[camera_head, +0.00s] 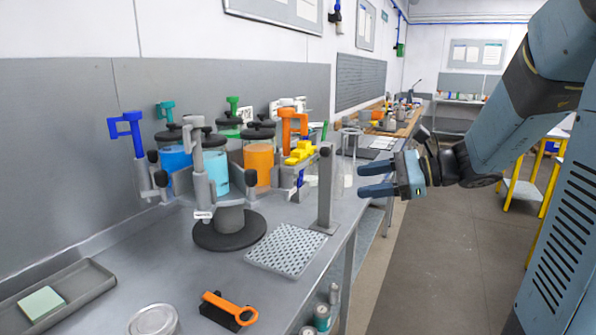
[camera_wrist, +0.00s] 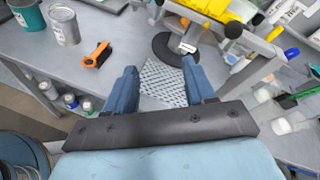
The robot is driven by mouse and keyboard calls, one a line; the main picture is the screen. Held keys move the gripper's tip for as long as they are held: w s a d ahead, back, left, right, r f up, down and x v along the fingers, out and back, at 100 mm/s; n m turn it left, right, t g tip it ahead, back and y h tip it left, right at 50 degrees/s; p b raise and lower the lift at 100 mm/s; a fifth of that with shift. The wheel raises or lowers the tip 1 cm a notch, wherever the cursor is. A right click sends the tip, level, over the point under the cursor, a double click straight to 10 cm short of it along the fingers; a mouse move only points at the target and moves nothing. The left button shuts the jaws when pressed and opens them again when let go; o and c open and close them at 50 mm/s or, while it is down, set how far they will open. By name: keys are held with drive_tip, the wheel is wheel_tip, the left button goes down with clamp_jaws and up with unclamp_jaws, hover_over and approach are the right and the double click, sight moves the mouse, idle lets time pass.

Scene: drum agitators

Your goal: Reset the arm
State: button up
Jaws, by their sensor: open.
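My gripper (camera_head: 376,181) is open and empty in the head view. It is held out over the right edge of the bench, beside the grey upright post (camera_head: 325,188), with its fingers pointing left. My arm (camera_head: 510,125) is bent and comes in from the upper right. In the wrist view the two blue fingers of my gripper (camera_wrist: 158,82) stand well apart with nothing between them. Beyond them lies the perforated plate (camera_wrist: 165,82) on the bench.
A drum agitator stand (camera_head: 230,228) with several coloured jars stands on the bench. An orange-handled tool (camera_head: 230,308), a metal can (camera_head: 153,320) and a grey tray (camera_head: 88,283) lie nearer. Floor right of the bench (camera_head: 415,260) is clear. A yellow-legged table (camera_head: 545,185) stands at right.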

drive_tip(key=s+a+f+n+g+h, duration=0.1)
drive_tip(key=s+f+n+g+h, duration=0.2)
drive_tip(key=s+n+h, duration=0.7)
drive_tip(key=s+d+r+n+t+h, duration=0.1)
drive_tip(key=s+d+n+t+h, duration=0.2)
drive_tip(key=s+d+n, duration=0.3)
drive_tip(key=shift+s+d+r+t+h, duration=0.4)
drive_tip(key=shift+s+d, duration=0.15)
drive_tip(key=shift+s, duration=0.15)
